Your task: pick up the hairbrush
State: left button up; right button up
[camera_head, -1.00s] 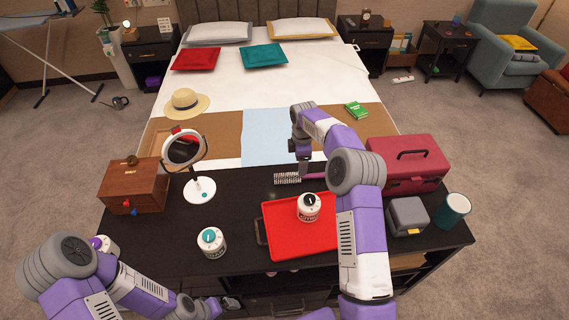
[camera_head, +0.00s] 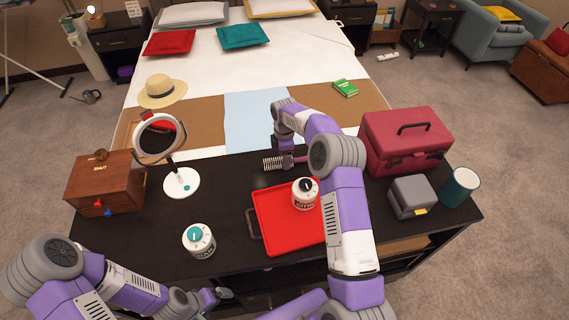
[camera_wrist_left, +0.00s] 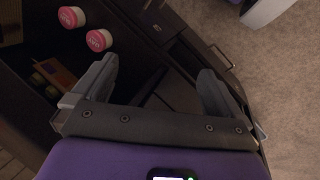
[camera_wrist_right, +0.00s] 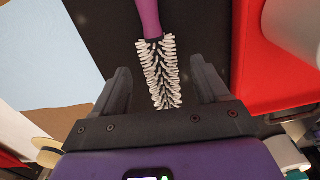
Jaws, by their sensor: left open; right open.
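The hairbrush (camera_head: 278,162) lies on the black cabinet top beside the red tray, with a purple handle and pale bristles. In the right wrist view its bristled head (camera_wrist_right: 160,72) lies between the spread fingers of my right gripper (camera_wrist_right: 166,88), with the handle pointing up the picture. The fingers are open and not closed on it. In the head view my right arm hides part of the handle and most of that gripper. My left gripper (camera_wrist_left: 157,88) is open and empty, low at the cabinet front; it also shows in the head view (camera_head: 222,294).
The red tray (camera_head: 272,243) holds a white jar (camera_head: 305,194). A round mirror (camera_head: 182,182), wooden box (camera_head: 105,184) and another jar (camera_head: 199,241) stand left. A maroon case (camera_head: 405,142), grey box (camera_head: 412,197) and teal cup (camera_head: 460,187) stand right.

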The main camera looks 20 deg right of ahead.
notch_tip(320, 180, down, 2)
jog(key=shift+f, duration=0.15)
jog(key=c, duration=1.2)
